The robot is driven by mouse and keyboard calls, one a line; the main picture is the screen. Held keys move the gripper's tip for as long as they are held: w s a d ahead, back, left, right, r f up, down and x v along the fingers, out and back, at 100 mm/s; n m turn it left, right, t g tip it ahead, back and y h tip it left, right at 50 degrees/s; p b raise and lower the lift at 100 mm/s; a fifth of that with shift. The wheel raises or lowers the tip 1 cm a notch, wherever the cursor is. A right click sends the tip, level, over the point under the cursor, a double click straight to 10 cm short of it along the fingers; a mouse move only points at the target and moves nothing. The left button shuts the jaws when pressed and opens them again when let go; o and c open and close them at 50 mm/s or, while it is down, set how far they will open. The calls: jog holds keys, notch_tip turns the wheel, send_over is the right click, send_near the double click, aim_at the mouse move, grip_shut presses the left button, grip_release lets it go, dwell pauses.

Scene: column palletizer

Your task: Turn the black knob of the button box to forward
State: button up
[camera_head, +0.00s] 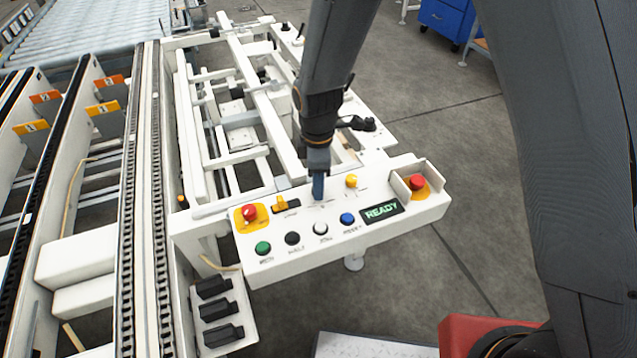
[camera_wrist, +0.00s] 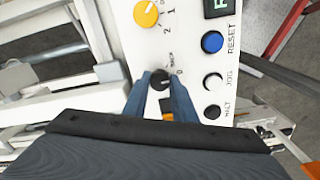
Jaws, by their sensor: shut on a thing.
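The white button box (camera_head: 285,245) stands at the front of the machine, with a green READY display (camera_head: 381,211). In the wrist view the black knob (camera_wrist: 159,82) sits between the two blue fingers of my gripper (camera_wrist: 160,84), which is shut on it. In the head view my gripper (camera_head: 318,188) comes down from above onto the panel and hides the knob. Small markings lie beside the knob, but I cannot tell from them which position it points to.
A yellow knob (camera_head: 351,181) sits right of my gripper. Red emergency buttons (camera_head: 249,212) (camera_head: 417,182) flank the panel. Green (camera_head: 263,248), black (camera_head: 292,238), white (camera_head: 320,228) and blue (camera_head: 347,218) buttons line the front. An orange switch (camera_head: 281,203) is left of my gripper. Grey floor lies right.

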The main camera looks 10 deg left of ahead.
jog(key=shift+m, duration=0.3)
jog(key=m+p, duration=0.1)
jog(key=m, duration=0.3)
jog(key=shift+m+p, duration=0.6)
jog(key=shift+m, duration=1.5)
jog(key=o, duration=1)
jog(key=shift+o, duration=0.2)
jog(key=shift+r+b, duration=0.8)
jog(key=shift+r, duration=3.15)
